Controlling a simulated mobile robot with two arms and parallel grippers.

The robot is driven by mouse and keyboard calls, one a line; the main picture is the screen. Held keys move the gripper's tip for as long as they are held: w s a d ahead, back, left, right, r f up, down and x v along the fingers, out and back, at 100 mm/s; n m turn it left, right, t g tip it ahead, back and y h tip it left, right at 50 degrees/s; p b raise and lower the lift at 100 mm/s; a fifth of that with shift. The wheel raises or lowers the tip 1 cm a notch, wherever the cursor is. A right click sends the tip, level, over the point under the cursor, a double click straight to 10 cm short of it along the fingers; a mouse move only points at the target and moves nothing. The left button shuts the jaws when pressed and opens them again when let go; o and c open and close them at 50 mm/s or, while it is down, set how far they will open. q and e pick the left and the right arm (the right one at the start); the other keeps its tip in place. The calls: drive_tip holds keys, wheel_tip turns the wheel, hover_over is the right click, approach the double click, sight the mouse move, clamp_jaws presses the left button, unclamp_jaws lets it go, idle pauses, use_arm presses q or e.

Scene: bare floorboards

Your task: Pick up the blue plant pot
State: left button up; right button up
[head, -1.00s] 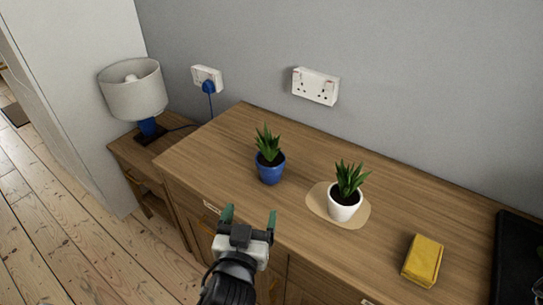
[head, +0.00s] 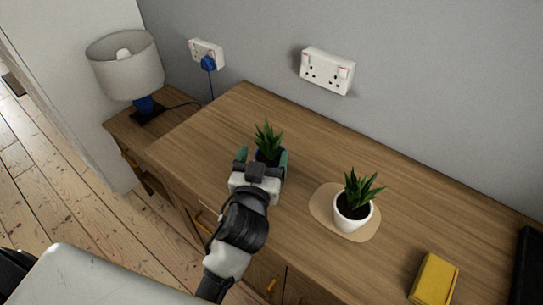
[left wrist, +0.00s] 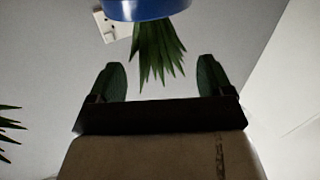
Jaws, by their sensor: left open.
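The blue plant pot shows at the top edge of the left wrist view (left wrist: 150,9), with its green spiky leaves (left wrist: 158,50) pointing down in that picture. In the head view its plant (head: 267,139) rises behind my left gripper (head: 262,157), which hides most of the pot. The pot stands on the wooden cabinet. My left gripper is open, with one green fingertip to each side of the pot in the head view. In the left wrist view the leaves are between the fingers and the pot lies beyond the tips. I cannot tell whether they touch. My right gripper is not in view.
A white pot with a plant (head: 352,208) stands on a beige mat (head: 323,204) to the right. A yellow block (head: 434,280) and a dark object (head: 528,268) lie farther right. A lamp (head: 127,66) stands left on a lower table. Wall sockets (head: 327,71) are behind.

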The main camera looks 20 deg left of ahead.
sight(270, 148)
use_arm(q)
drive_tip(key=w+p, duration=0.1)
drive_tip(key=w, duration=0.4)
drive_tip(key=shift+r, duration=0.1)
drive_tip(key=shift+w, duration=0.35)
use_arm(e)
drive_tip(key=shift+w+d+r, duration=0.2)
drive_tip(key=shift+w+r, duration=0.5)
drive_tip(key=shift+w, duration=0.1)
use_arm(q)
drive_tip(key=shift+c, duration=0.5)
clamp_jaws()
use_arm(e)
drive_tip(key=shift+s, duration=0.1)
